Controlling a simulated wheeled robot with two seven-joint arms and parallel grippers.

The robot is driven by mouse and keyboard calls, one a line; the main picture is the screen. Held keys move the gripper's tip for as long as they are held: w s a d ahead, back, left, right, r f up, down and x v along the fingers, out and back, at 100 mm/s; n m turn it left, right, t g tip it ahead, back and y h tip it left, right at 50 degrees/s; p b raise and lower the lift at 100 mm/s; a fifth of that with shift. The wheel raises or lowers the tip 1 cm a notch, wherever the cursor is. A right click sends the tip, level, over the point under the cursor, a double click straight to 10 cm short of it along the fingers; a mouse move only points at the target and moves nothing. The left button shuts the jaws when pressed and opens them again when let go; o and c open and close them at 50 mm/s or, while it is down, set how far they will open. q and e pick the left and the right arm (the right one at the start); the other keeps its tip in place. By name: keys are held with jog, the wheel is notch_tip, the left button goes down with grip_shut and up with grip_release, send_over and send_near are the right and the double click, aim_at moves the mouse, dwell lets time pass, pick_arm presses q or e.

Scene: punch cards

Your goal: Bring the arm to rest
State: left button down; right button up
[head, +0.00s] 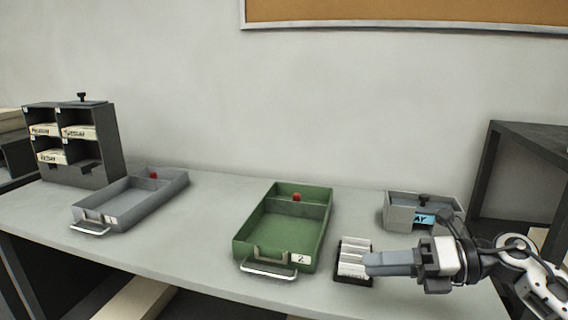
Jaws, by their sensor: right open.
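My right arm comes in from the right. My right gripper (372,262) is open, with its fingers pointing left, over or beside a dark block with a white striped top (352,250) near the table's front edge. The gripper hides part of that block, and I cannot tell whether they touch. Nothing shows held between the fingers. My left arm and left gripper are not in the picture.
A green tray marked 2 (242,240) stands mid-table. A grey tray marked 1 (80,212) lies to its left. A dark pigeonhole rack (112,140) holds cards at far left. A grey box (400,217) with a blue label stands behind my right gripper. A dark shelf (530,140) stands right.

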jog(key=s+a+f+m+t+y, duration=0.15)
jog(key=a+f+m+t, duration=0.25)
jog(key=m+t, duration=0.5)
jog(key=s+f+m+g+h, duration=0.1)
jog(key=s+f+m+h, duration=0.3)
jog(key=f+m, duration=0.4)
jog(key=s+f+m+g+h, duration=0.1)
jog(key=s+f+m+h, duration=0.4)
jog(key=f+m, duration=0.3)
jog(key=s+d+f+m+h, duration=0.1)
jog(key=s+f+m+h, duration=0.3)
jog(key=s+f+m, duration=0.3)
jog(key=f+m, duration=0.1)
jog(key=m, duration=0.4)
jog(key=shift+f+m+g, duration=0.15)
jog(key=shift+m+g, duration=0.15)
jog(key=shift+g, duration=0.1)
jog(key=shift+s+h, duration=0.1)
jog(key=shift+h, duration=0.15)
